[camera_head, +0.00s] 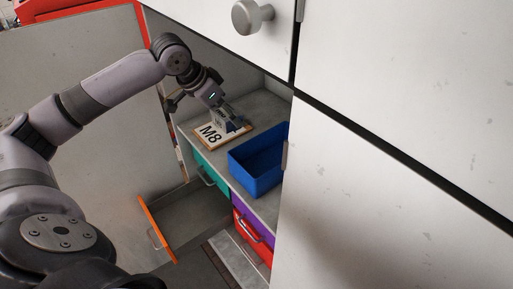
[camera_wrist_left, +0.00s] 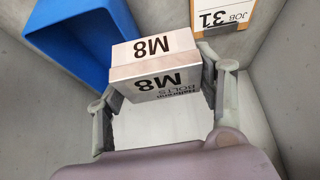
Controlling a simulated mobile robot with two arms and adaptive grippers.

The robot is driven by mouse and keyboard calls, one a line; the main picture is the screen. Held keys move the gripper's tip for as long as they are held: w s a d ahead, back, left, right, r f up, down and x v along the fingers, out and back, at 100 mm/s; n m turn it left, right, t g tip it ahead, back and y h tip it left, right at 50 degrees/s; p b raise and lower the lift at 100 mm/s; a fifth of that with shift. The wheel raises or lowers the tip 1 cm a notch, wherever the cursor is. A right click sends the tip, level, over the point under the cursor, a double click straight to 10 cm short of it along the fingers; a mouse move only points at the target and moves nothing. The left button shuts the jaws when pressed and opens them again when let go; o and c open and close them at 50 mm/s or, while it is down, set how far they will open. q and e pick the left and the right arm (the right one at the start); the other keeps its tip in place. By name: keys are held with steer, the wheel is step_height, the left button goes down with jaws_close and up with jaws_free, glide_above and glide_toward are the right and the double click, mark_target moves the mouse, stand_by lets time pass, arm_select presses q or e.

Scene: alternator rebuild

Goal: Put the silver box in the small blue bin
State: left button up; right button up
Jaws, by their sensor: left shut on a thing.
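The silver box (camera_wrist_left: 158,82), marked "M8" and "Bolts", is between the fingers of my left gripper (camera_wrist_left: 160,75) in the left wrist view. My left gripper is shut on it. The small blue bin (camera_head: 256,177) stands on the shelf to the right of the gripper. It also shows in the left wrist view (camera_wrist_left: 80,35), beyond the box at upper left. The part of the bin I see inside looks empty.
Below the shelf (camera_head: 268,205) are teal (camera_head: 207,170), purple and red drawers; an orange-fronted drawer (camera_head: 157,228) is pulled out. White cabinet doors (camera_head: 400,170) cover the right side.

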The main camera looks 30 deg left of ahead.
arm_select(q)
steer(key=s+d+p, duration=0.2)
steer(key=d, duration=0.8)
step_height(320, 180, down, 7)
steer(key=shift+f+p, duration=0.1)
steer(key=shift+p, duration=0.7)
arm_select(e)
steer(key=r, duration=0.1)
steer(key=w+r, duration=0.1)
steer(key=w+d+r, duration=0.1)
steer(key=r, duration=0.1)
steer(key=shift+w, duration=0.1)
arm_select(q)
steer(key=shift+f, duration=0.5)
arm_select(e)
steer(key=shift+w+a+r, duration=0.1)
steer(key=shift+a+r, duration=0.05)
steer(key=shift+a, duration=0.2)
arm_select(q)
steer(key=o, duration=1.2)
